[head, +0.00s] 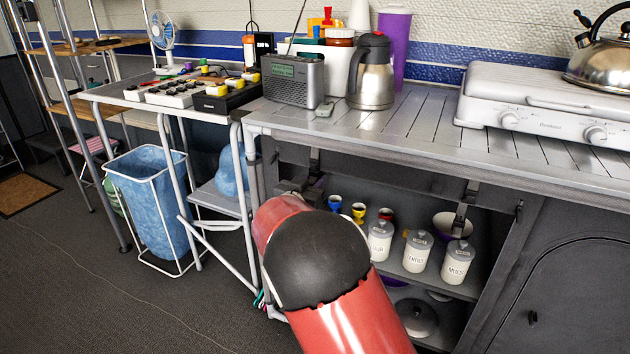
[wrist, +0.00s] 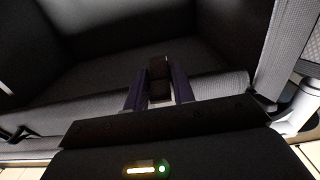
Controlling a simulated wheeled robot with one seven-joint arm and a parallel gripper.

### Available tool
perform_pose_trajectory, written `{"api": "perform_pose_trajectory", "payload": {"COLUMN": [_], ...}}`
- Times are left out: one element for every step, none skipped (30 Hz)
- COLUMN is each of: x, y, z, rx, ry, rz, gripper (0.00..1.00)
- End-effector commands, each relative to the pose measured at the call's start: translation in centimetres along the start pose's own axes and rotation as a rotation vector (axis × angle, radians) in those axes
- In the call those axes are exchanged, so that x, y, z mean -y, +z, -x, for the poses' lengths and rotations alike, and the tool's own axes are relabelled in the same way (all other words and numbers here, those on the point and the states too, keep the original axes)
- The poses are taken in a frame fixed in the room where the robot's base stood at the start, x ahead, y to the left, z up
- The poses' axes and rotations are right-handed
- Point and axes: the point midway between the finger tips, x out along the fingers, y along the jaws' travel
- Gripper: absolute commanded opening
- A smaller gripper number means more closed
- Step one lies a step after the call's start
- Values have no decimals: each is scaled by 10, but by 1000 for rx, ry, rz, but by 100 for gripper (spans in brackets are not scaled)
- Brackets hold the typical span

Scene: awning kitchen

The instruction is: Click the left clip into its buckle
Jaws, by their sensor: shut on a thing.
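In the wrist view my gripper (wrist: 158,92) is shut on a small dark clip (wrist: 158,72), held upright between its two fingers. What the clip joins beyond the fingers is too dark to tell. In the head view a dark strap (head: 314,162), seemingly the left one, hangs under the counter edge, just above my red and black arm. A second dark strap with a fitting (head: 463,207) hangs further right, in front of the shelf. I cannot make out the left buckle clearly in either view.
The counter (head: 420,130) runs above the straps. White jars (head: 417,252) and small cups stand on the shelf behind my arm. A folding metal frame (head: 205,205) and a blue-lined bin (head: 150,200) stand to the left.

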Motion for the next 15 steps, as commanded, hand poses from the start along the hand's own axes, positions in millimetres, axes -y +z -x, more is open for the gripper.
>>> {"api": "perform_pose_trajectory", "payload": {"x": [1,1,1,1,1,1,1,1,1,1,1,0,0,0,0], "y": [-3,-3,-4,-4,-4,-4,-4,-3,-3,-3,-3,-3,-2,-2,-2], "z": [1,1,1,1,1,1,1,1,1,1,1,1,0,0,1], "rx": [-6,-6,-7,-7,-7,-7,-6,-6,-6,-6,-5,-5,-5,-5,-5], "ry": [0,0,0,0,0,0,0,0,0,0,0,0,0,0,0], "rz": [-4,-4,-5,-5,-5,-5,-5,-4,-4,-4,-4,-3,-3,-3,-3], "gripper": [0,0,0,0,29,34,38,40,40,40,40,40,40,40,40]}}
